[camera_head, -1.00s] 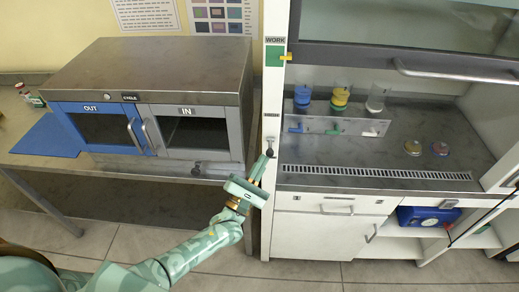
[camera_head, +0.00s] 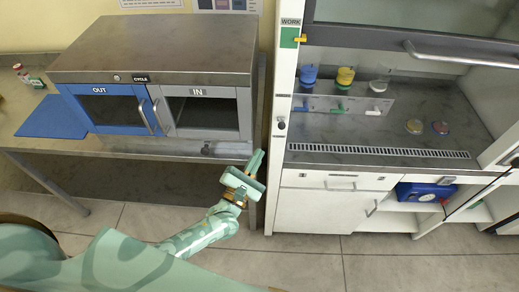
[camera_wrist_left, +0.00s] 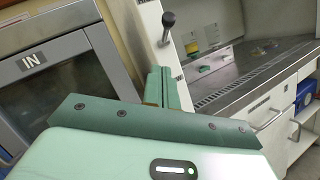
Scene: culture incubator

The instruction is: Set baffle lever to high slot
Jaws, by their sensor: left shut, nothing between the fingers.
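The baffle lever is a short stem with a dark round knob (camera_head: 281,125) on the white front post (camera_head: 285,85) of the hood, below a small dark label too blurred to read here. My left gripper (camera_head: 257,160) is shut and empty, left of the post and lower than the knob in the head view. In the left wrist view the lever knob (camera_wrist_left: 168,19) stands out from the post, beyond the closed fingers (camera_wrist_left: 163,78) and apart from them. The slot around the lever is not clear. My right gripper is not in view.
A steel pass box with a blue OUT door (camera_head: 108,110) and a grey IN door (camera_head: 203,112) stands left of the post. The hood's worktop (camera_head: 370,130) holds coloured containers on the right. Open floor lies in front.

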